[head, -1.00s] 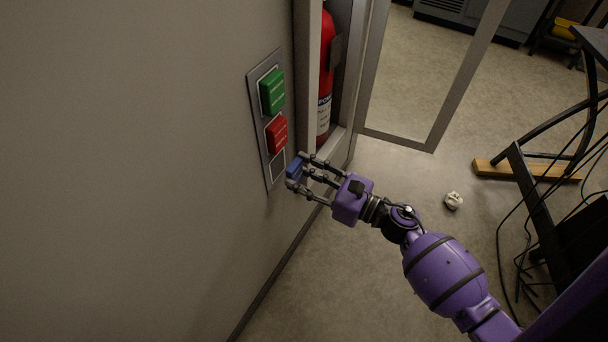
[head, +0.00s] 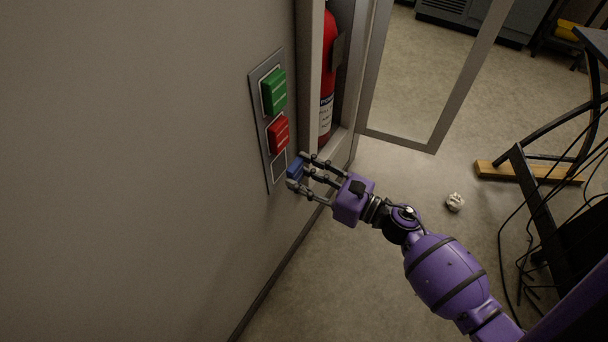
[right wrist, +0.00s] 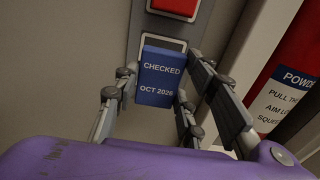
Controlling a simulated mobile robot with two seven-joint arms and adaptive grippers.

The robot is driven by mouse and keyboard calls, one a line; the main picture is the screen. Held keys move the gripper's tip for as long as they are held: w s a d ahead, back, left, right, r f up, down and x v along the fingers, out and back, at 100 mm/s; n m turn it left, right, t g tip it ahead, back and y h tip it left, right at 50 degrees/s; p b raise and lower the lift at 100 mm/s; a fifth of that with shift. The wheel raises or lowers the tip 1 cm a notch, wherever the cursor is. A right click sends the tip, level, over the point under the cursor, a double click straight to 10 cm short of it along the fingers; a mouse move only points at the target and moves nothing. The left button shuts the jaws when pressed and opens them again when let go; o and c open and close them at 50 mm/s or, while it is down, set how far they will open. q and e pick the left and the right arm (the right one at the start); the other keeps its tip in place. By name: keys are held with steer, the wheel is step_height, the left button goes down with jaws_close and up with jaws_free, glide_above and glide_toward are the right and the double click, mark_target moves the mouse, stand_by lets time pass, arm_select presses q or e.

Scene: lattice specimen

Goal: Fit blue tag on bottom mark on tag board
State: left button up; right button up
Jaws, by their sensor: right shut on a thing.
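The tag board (head: 255,98) is a grey upright plate on the wall. It bears a green tag (head: 274,92) at the top and a red tag (head: 278,135) in the middle. The bottom mark (head: 278,172) is a pale outlined rectangle below the red tag. My right gripper (head: 296,171) is shut on the blue tag (head: 294,168), just right of the bottom mark. In the right wrist view the blue tag (right wrist: 158,78) reads "CHECKED OCT 2026" and covers most of the mark, whose top edge (right wrist: 163,43) shows above it. I cannot tell whether the tag touches the board. My left gripper is not in view.
A red fire extinguisher (head: 327,80) stands in a wall recess right of the board, with its frame close to my right gripper. An open glass door (head: 418,70) is beyond. A crumpled white thing (head: 455,202) lies on the floor. A black stand with cables is at right.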

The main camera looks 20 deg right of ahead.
mark_target(298, 174)
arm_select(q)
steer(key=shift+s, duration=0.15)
arm_select(e)
steer(key=shift+w+a, duration=0.45)
steer(key=shift+w, duration=0.1)
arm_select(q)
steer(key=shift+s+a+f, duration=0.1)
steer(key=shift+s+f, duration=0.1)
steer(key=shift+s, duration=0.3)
arm_select(e)
steer(key=shift+a, duration=0.1)
steer(key=shift+w, duration=0.15)
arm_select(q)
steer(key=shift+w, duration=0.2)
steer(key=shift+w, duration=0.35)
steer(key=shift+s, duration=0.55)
arm_select(e)
steer(key=shift+w+a, duration=0.35)
steer(key=shift+w, duration=0.05)
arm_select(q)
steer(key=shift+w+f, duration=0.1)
arm_select(e)
steer(key=shift+w+a, duration=0.1)
steer(key=shift+w, duration=0.05)
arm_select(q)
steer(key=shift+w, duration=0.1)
